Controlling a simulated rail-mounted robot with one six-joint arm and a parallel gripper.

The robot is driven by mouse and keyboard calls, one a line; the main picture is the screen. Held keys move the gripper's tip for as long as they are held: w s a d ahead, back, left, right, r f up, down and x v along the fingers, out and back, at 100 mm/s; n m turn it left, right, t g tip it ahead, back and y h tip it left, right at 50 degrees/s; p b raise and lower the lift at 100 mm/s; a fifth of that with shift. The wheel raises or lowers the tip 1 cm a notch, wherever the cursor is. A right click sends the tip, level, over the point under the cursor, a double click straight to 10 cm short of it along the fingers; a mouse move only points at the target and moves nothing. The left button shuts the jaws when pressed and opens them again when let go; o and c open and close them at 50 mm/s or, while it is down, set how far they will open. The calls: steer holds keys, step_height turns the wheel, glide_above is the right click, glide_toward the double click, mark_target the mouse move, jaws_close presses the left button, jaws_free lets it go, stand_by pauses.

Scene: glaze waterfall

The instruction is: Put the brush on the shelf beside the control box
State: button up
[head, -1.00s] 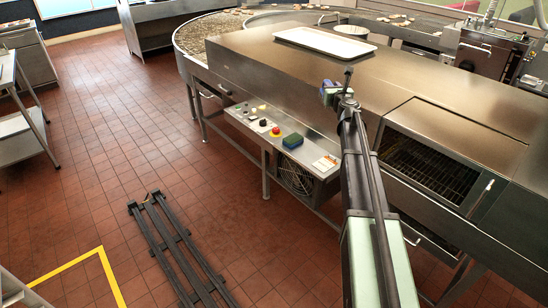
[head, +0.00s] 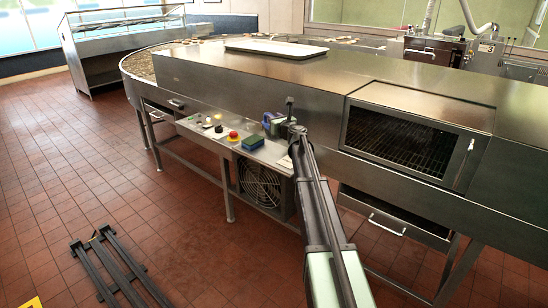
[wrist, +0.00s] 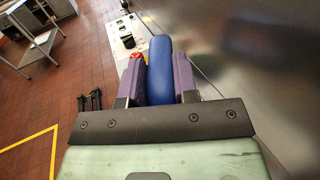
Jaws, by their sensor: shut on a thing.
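My gripper (head: 275,122) is shut on a blue, rounded thing, which I take to be the brush (wrist: 160,62). In the wrist view it stands between the two purple fingers; its far end and any bristles cannot be made out. In the head view the gripper is in front of the steel housing, over or near the right part of the narrow metal shelf (head: 190,122). The shelf carries knobs and a red button (head: 233,135), apparently the control box. The red button also shows just beyond the left finger in the wrist view (wrist: 135,55).
The steel housing (head: 240,85) rises behind the shelf, with a white tray (head: 277,47) on top. A fan (head: 260,182) sits below. The tiled floor to the left is mostly open.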

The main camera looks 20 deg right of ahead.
step_height(320, 180, down, 10)
steer(key=b, duration=0.7)
steer(key=shift+r, duration=0.25)
steer(key=shift+r+p, duration=0.3)
steer(key=shift+f, duration=0.2)
steer(key=o, duration=1)
